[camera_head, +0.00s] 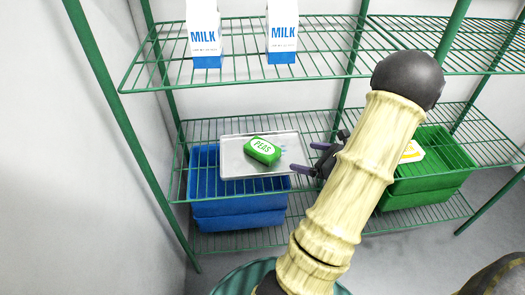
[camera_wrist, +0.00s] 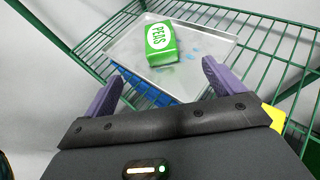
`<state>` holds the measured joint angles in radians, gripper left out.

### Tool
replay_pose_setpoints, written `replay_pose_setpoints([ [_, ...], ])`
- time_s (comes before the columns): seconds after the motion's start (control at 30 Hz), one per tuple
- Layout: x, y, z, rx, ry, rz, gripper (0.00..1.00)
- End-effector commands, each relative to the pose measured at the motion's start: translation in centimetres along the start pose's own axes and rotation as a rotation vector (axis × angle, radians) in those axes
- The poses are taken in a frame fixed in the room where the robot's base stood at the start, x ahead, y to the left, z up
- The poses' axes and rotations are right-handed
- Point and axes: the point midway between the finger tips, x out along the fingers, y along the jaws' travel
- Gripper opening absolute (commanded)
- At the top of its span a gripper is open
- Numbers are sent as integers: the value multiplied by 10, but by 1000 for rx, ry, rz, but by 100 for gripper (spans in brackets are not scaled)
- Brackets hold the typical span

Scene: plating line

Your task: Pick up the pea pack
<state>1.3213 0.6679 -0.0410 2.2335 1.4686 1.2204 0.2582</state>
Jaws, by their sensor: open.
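The pea pack (camera_head: 262,151) is a green box with a white oval label reading PEAS. It lies on a silver tray (camera_head: 233,170) on the middle wire shelf in the head view. My gripper (camera_head: 305,158) is to the right of the pack, at the tray's right edge, with its purple fingers apart and empty. In the wrist view the pea pack (camera_wrist: 161,43) lies on the tray (camera_wrist: 205,84), beyond the open fingertips (camera_wrist: 162,78) and roughly centred between them. The pack is apart from both fingers.
A blue bin (camera_head: 240,213) stands below the tray and a green bin (camera_head: 440,180) is at the right, partly behind my arm. Two milk cartons (camera_head: 204,35) stand on the upper shelf (camera_head: 165,80). A green shelf post (camera_head: 130,135) rises at the left.

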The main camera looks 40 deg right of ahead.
Motion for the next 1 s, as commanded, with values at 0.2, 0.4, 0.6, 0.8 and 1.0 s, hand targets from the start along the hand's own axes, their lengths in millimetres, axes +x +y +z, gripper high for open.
replay_pose_setpoints([
  [0.2,1,1,0,-3,2,3,94],
  [0.4,17,2,-1,-4,1,7,94],
  [0.6,52,3,-2,-5,2,10,94],
  [0.8,88,2,-2,-6,3,9,94],
  [1.0,118,2,-2,-5,3,7,94],
])
